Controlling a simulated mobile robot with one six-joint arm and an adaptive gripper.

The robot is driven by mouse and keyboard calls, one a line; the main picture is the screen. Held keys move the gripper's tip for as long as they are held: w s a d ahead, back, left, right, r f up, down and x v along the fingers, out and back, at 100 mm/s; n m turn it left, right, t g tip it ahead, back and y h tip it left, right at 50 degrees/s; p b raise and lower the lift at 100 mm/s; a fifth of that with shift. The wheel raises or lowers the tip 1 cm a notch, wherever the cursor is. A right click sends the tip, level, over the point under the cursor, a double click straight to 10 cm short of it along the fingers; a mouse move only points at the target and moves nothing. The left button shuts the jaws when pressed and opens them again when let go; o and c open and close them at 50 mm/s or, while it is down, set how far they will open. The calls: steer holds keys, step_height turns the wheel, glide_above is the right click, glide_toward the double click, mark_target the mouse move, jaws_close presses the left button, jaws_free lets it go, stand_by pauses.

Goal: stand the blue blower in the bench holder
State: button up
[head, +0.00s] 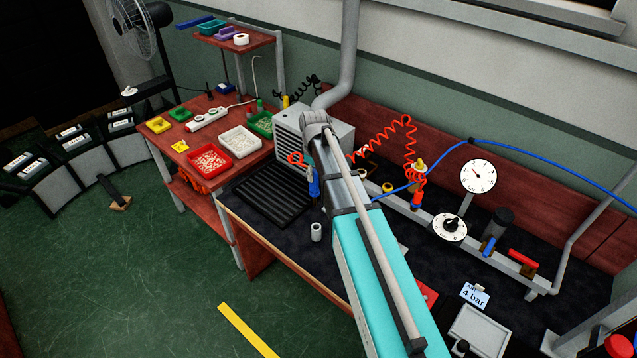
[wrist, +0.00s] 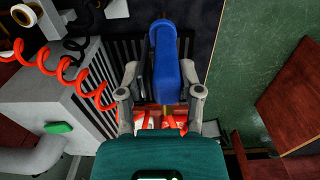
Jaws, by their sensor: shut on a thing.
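The blue blower (wrist: 164,50) is between the two grey fingers of my gripper (wrist: 160,75) in the wrist view, and the gripper is shut on it. A thin brass-coloured nozzle shows below its body there. In the head view the blower (head: 314,184) hangs upright just left of my arm, above the bench by the black ribbed mat. My fingers are mostly hidden behind my arm there.
A grey ribbed box (head: 330,128) stands close behind the blower. A red coiled hose (head: 385,137) loops beside it. A white cylinder (head: 316,232) stands on the dark bench top (head: 290,243). A rail (head: 450,222) with gauges runs along the right. Part trays lie at left.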

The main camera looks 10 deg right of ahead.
mark_target(317, 195)
steer(key=s, duration=0.4)
steer(key=shift+a+f, duration=0.15)
steer(key=shift+a, duration=0.05)
steer(key=shift+w, duration=0.1)
steer(key=shift+f, duration=0.2)
steer(key=shift+f+b, duration=2.7)
steer(key=shift+b, duration=0.3)
